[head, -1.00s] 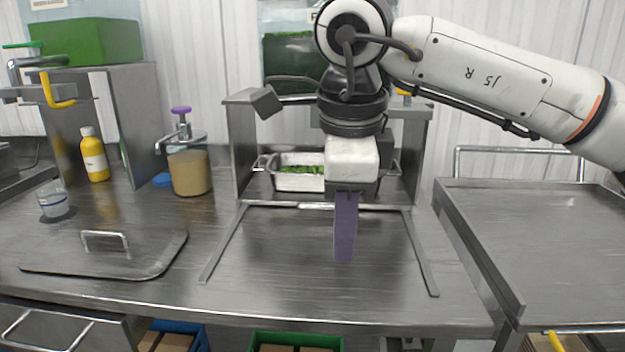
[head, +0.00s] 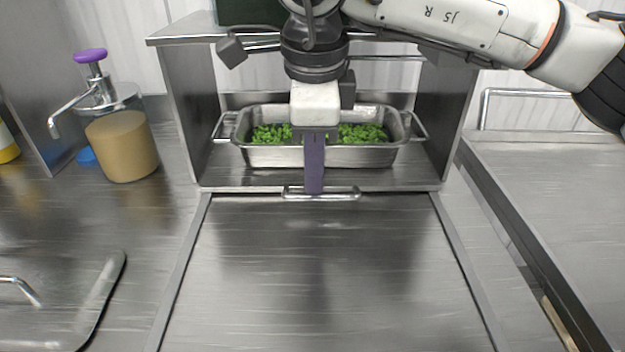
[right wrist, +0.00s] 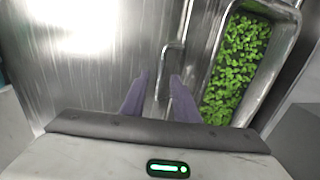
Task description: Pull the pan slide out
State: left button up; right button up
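The pan slide (head: 222,178) is a flat steel shelf inside an open metal housing, with a bar handle (head: 345,192) at its front edge. A steel pan (head: 290,156) of green leaves stands on it. My right gripper (head: 314,191) points down in front of the pan, its purple fingertips at the handle. In the right wrist view, the two fingers (right wrist: 159,76) are apart, with the handle (right wrist: 168,62) running between them. I cannot tell whether either finger touches it. The pan also shows there, to the right (right wrist: 211,73). My left gripper is out of view.
Bare steel counter (head: 320,290) between two rails lies in front of the slide. A pump jar (head: 122,146) stands left, with a flat lid (head: 95,300) at lower left. A rimmed steel table (head: 570,210) is on the right. Housing walls flank the pan.

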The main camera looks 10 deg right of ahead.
aim_at(313, 199)
jog(key=shift+w+d+f, duration=0.1)
jog(key=shift+w+f, duration=0.15)
jog(key=shift+f, duration=0.9)
jog(key=shift+w+f, duration=0.25)
jog(key=shift+f, duration=0.9)
grip_shut()
